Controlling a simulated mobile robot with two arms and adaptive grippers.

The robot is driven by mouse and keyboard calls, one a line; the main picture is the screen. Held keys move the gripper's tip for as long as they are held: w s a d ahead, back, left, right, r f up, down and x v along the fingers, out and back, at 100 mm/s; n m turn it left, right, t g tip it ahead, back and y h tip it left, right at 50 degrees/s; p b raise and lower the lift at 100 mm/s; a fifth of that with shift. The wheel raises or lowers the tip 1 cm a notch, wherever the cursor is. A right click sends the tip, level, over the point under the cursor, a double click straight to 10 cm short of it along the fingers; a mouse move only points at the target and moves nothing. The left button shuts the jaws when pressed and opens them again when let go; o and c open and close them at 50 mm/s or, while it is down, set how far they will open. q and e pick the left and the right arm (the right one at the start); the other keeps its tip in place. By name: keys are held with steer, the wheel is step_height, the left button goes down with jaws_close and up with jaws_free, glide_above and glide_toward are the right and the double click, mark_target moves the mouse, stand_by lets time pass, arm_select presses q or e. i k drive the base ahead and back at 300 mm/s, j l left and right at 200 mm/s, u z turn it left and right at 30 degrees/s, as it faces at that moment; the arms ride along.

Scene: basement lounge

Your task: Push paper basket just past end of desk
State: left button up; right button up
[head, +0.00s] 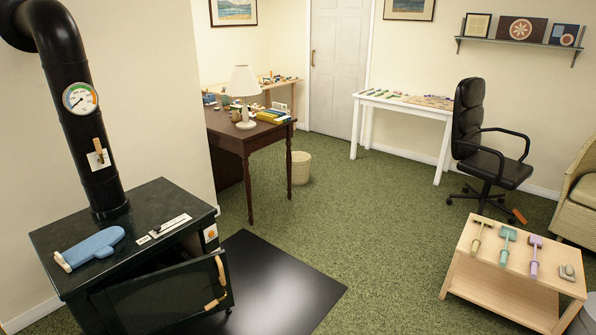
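The paper basket (301,168) is a small cream bin standing upright on the green carpet. It is just right of the far right leg of the brown wooden desk (246,138), and the leg partly overlaps its left edge in the picture. I cannot tell whether basket and desk touch. The desk stands against the left wall and bears a white lamp and several small items. Neither of my grippers shows in the head view.
A white table (400,105), a black office chair (485,140) and a low wooden table (510,265) are to the right. The middle carpet is clear.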

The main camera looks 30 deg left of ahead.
mark_target(300, 160)
steer(key=i+j+u, duration=0.25)
steer(key=i, duration=0.9)
steer(key=i+j+u, duration=0.1)
steer(key=i+u, duration=0.2)
steer(key=i, duration=3.9)
